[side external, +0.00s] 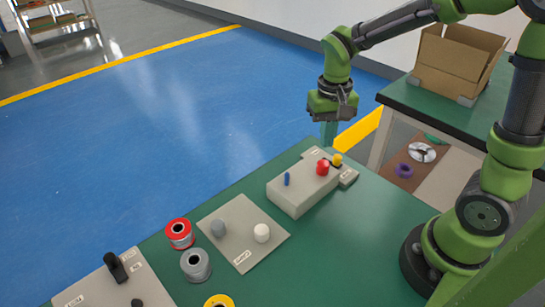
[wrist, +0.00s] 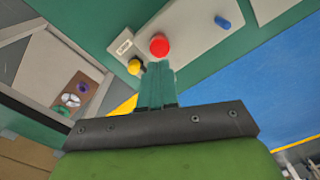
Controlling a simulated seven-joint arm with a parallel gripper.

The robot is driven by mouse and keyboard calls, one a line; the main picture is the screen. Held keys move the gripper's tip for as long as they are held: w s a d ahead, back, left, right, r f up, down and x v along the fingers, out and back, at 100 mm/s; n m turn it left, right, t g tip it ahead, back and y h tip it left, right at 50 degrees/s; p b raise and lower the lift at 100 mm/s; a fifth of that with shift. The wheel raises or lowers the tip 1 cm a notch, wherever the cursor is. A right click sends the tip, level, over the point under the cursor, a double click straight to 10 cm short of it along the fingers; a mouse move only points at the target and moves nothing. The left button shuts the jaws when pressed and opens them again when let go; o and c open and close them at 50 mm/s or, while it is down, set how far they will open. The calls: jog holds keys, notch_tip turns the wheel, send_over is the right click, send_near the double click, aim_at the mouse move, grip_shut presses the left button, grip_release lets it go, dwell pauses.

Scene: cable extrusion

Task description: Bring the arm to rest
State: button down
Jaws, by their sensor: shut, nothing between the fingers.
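My gripper (side external: 328,134) hangs pointing down at the end of my green arm, past the far edge of the green table (side external: 380,215). Its teal fingers are together with nothing between them; they also show in the wrist view (wrist: 157,80). In the side view it is above and behind the grey control box (side external: 300,190). In the wrist view the fingertips appear just below the red button (wrist: 159,45), beside the yellow knob (wrist: 134,67). The gap between fingertips and box is hard to judge.
A plate with a grey peg (side external: 218,228) and a white peg (side external: 261,232) lies on the table. Red (side external: 179,233), grey (side external: 196,264) and yellow (side external: 219,301) spools stand near it. A black switch (side external: 116,267) is front left. A cardboard box (side external: 455,62) sits on another table.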

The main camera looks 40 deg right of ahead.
jog(key=shift+r, duration=0.75)
jog(key=shift+f, duration=0.1)
jog(key=s+a+r+n+t+y, duration=0.2)
jog(key=s+a+r+t, duration=0.1)
jog(key=s+r+t, duration=0.4)
jog(key=shift+a+v, duration=0.25)
jog(key=shift+v, duration=1.4)
